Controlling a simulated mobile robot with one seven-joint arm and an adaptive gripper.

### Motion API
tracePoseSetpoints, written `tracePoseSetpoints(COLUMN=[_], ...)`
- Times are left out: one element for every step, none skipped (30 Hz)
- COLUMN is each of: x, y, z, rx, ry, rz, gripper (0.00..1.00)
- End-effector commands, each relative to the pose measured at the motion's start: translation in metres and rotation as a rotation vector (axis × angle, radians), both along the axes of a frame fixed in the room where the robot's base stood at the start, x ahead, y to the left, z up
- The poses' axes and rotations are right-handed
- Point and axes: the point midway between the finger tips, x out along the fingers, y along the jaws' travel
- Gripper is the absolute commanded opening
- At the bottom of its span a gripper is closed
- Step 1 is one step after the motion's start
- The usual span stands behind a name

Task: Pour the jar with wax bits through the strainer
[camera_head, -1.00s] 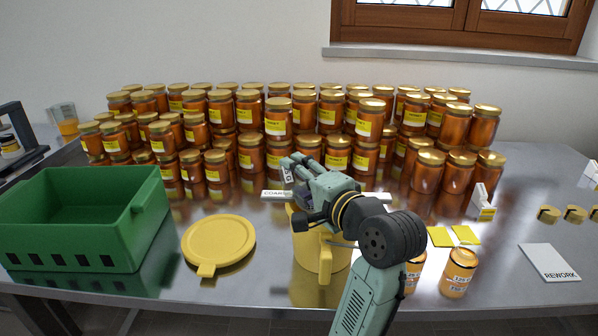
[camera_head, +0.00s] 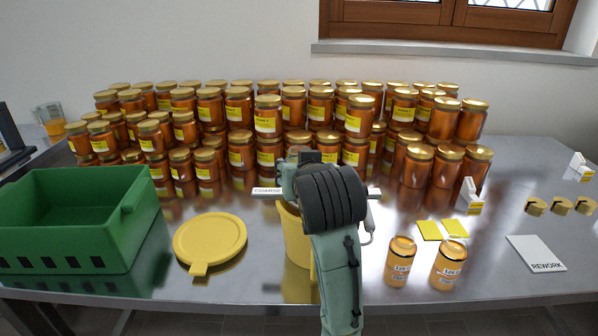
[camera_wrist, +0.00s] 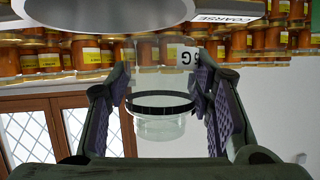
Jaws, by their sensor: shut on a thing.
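My gripper (camera_wrist: 165,110) is shut on a clear glass jar (camera_wrist: 160,128) with a dark ring around it, seen in the wrist view. I cannot make out wax bits inside. In the head view my wrist hides the jar and most of my gripper (camera_head: 308,160). The COARSE label (camera_head: 267,191) marks the strainer, whose body is mostly hidden behind my arm over the yellow bucket (camera_head: 293,240). In the wrist view a pale round rim (camera_wrist: 105,22), apparently the strainer's, and the COARSE label are at the top, close to the jar.
Many honey jars (camera_head: 240,150) fill the back of the steel table. A green crate (camera_head: 75,240) and yellow lid (camera_head: 210,240) are at left.

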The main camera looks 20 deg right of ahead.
Motion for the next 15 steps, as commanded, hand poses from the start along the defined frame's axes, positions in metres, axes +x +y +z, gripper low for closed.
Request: tracePoseSetpoints(x=[0.000, 0.000, 0.000, 0.000, 0.000, 0.000, 0.000, 0.000, 0.000, 0.000, 0.000, 0.000, 0.000, 0.000, 0.000], y=[0.000, 0.000, 0.000, 0.000, 0.000, 0.000, 0.000, 0.000, -0.001, -0.001, 0.000, 0.000, 0.000, -0.001, -0.001], z=[0.005, 0.007, 0.012, 0.015, 0.018, 0.022, 0.025, 0.028, 0.031, 0.034, 0.037, 0.041, 0.044, 0.045, 0.047], rx=[0.000, 0.000, -0.001, -0.001, 0.000, 0.000, 0.001, 0.001, 0.000, -0.001, -0.001, 0.000, 0.000, 0.000, 0.000], ry=[-0.003, -0.004, -0.005, -0.005, -0.005, -0.005, -0.005, -0.005, -0.006, -0.006, -0.006, -0.006, -0.007, -0.006, -0.005], rz=[0.000, 0.001, 0.001, 0.001, 0.001, 0.001, 0.000, 0.000, -0.002, -0.001, 0.000, 0.000, -0.001, -0.001, -0.001], gripper=[0.11, 0.11, 0.11, 0.11, 0.11, 0.11, 0.11, 0.11, 0.11, 0.11, 0.11, 0.11, 0.11, 0.11, 0.11])
